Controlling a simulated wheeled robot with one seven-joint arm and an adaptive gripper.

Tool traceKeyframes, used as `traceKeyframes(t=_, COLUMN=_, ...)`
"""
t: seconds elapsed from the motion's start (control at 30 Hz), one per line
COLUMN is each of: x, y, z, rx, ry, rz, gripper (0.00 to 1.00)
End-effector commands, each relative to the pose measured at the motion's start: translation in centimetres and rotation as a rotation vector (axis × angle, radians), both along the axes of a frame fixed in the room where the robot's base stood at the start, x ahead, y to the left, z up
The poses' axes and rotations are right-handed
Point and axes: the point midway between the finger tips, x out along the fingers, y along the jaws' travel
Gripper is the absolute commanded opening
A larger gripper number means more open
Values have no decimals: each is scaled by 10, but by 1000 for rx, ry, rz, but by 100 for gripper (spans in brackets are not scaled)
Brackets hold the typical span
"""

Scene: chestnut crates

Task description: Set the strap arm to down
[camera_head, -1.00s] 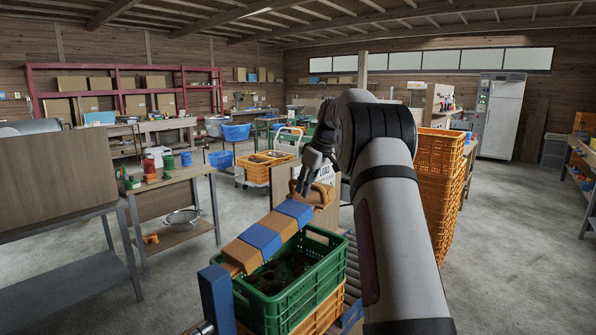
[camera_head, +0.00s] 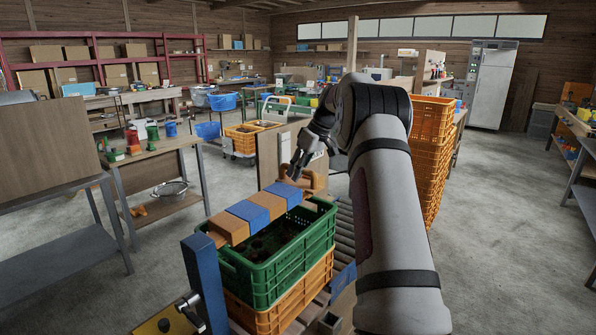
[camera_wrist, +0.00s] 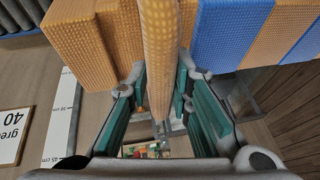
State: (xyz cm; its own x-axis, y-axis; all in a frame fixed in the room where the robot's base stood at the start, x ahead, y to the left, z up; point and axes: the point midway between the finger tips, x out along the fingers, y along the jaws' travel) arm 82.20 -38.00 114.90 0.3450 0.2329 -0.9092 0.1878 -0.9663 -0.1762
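The strap arm (camera_head: 249,211) is a bar of alternating orange and blue blocks. It lies across the upper left side of a green crate (camera_head: 283,272) of dark contents, running away from a blue post (camera_head: 204,285). A tan wooden handle (camera_head: 318,181) shows at its far end. My gripper (camera_head: 300,165) is at that far end, pointing down. In the wrist view, the handle (camera_wrist: 159,50) passes between the green-padded fingers of my gripper (camera_wrist: 162,95). The fingers look apart, close on either side of it; contact is unclear. The blocks (camera_wrist: 235,30) span the top.
The green crate stands on an orange crate (camera_head: 290,309) on a roller conveyor (camera_head: 345,240). Tall stacked orange crates (camera_head: 430,160) stand right of my arm. A bench with pots (camera_head: 155,150) is at left. A wooden board (camera_head: 268,160) stands behind the gripper. Open floor lies at right.

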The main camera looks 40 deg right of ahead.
Motion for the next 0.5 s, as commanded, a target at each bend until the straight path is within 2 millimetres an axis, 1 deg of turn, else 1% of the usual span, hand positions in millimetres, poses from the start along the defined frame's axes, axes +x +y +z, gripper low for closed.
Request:
traceKeyframes(t=0.03, x=0, y=-1, z=0, rx=-1, ry=0, rz=0, gripper=35)
traceKeyframes(t=0.07, x=0, y=0, z=0, rx=-1, ry=0, rz=0, gripper=38)
traceKeyframes(t=0.37, x=0, y=0, z=1, rx=1, ry=0, rz=1, gripper=38)
traceKeyframes(t=0.5, x=-4, y=-2, z=10, rx=0, ry=0, rz=1, gripper=38)
